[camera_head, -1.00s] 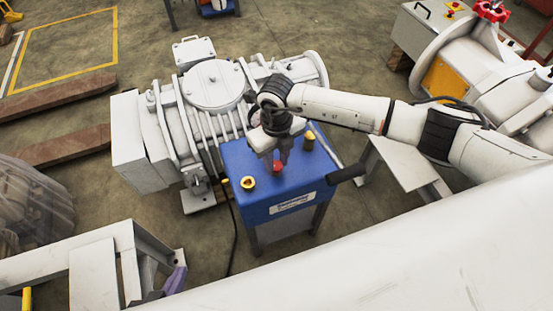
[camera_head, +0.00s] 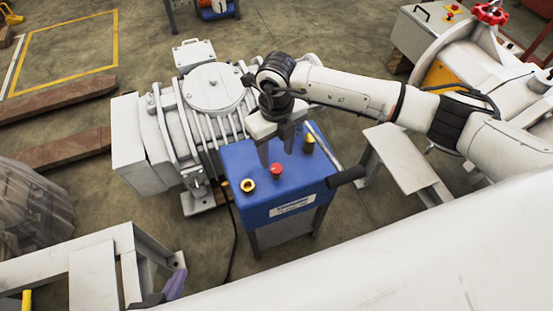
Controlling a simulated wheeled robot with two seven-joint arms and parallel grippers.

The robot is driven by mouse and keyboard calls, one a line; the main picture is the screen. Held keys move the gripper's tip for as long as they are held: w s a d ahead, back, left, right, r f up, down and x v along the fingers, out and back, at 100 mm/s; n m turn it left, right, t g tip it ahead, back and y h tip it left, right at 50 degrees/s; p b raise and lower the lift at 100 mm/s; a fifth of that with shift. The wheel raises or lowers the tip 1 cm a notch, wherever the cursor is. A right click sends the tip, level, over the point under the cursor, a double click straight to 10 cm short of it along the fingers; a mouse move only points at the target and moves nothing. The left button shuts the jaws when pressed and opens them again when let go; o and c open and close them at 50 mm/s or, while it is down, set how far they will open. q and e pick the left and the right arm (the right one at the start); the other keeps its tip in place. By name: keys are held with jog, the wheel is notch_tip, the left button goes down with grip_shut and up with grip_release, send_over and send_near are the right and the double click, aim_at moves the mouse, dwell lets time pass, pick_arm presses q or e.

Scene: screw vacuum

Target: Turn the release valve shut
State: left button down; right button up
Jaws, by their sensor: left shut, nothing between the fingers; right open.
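A blue box (camera_head: 292,187) on a grey stand has a red knob (camera_head: 276,170), a yellow ring fitting (camera_head: 248,185) and a brass-topped dark fitting (camera_head: 309,143) on its top. I cannot tell which one is the release valve. My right gripper (camera_head: 277,157) points down over the box with its fingers spread, behind the red knob and left of the brass-topped fitting. It holds nothing. My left gripper (camera_head: 174,284) shows only as a small dark and purple part at the lower left, shut and empty, largely hidden by the white foreground shape.
A lever with a black grip (camera_head: 345,177) sticks out at the box's right. A large white ribbed machine (camera_head: 205,120) stands close behind it. A white frame (camera_head: 110,255) is at the lower left, and a white plate on legs (camera_head: 402,158) at the right.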

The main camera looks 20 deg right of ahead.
aim_at(276, 168)
jog(key=shift+r, duration=2.4)
jog(key=shift+f, duration=0.1)
